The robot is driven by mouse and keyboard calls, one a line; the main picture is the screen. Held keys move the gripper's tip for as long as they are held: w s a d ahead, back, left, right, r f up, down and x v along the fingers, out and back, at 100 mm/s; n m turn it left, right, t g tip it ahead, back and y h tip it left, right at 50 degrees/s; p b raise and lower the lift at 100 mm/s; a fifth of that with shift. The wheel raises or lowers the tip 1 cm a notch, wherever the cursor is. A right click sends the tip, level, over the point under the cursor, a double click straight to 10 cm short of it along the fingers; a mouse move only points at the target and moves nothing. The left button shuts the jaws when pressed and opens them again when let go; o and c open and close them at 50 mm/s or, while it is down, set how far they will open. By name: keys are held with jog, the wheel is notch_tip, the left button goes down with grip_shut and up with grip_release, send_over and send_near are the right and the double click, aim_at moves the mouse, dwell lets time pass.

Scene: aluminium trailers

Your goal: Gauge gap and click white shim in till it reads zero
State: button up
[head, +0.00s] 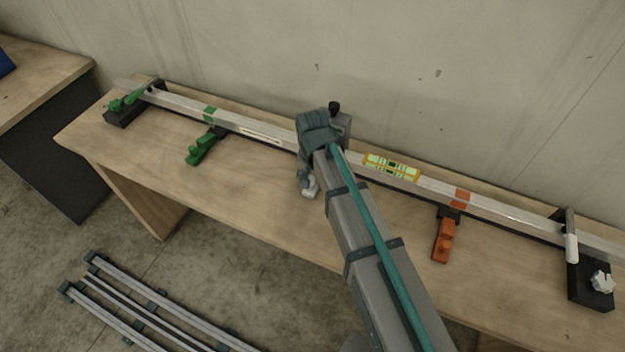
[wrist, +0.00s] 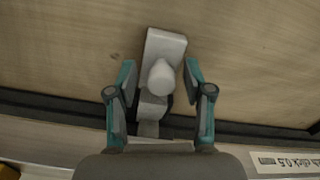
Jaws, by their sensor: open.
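A straight aluminium rail (head: 510,214) runs along the bench. The white shim (head: 309,192) sits at the rail's front side near the middle, mostly hidden by my arm in the head view. In the wrist view the white shim (wrist: 165,43) is a pale block with a rounded knob and a narrower part reaching the rail. My gripper (wrist: 160,72) is open, with one finger on each side of the knob and a visible gap at both. My gripper (head: 305,178) also shows in the head view. A yellow level (head: 391,167) lies on the rail; its reading is too small to tell.
A green shim (head: 200,148) and an orange shim (head: 445,238) stand at the rail's front. Black end blocks, left (head: 126,115) and right (head: 590,285), hold the rail. A label (wrist: 285,163) mentions 0.5 mm clicks. Bare bench (head: 255,190) lies in front.

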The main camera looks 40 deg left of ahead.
aim_at(312, 178)
notch_tip(312, 178, up, 12)
dwell(0.6)
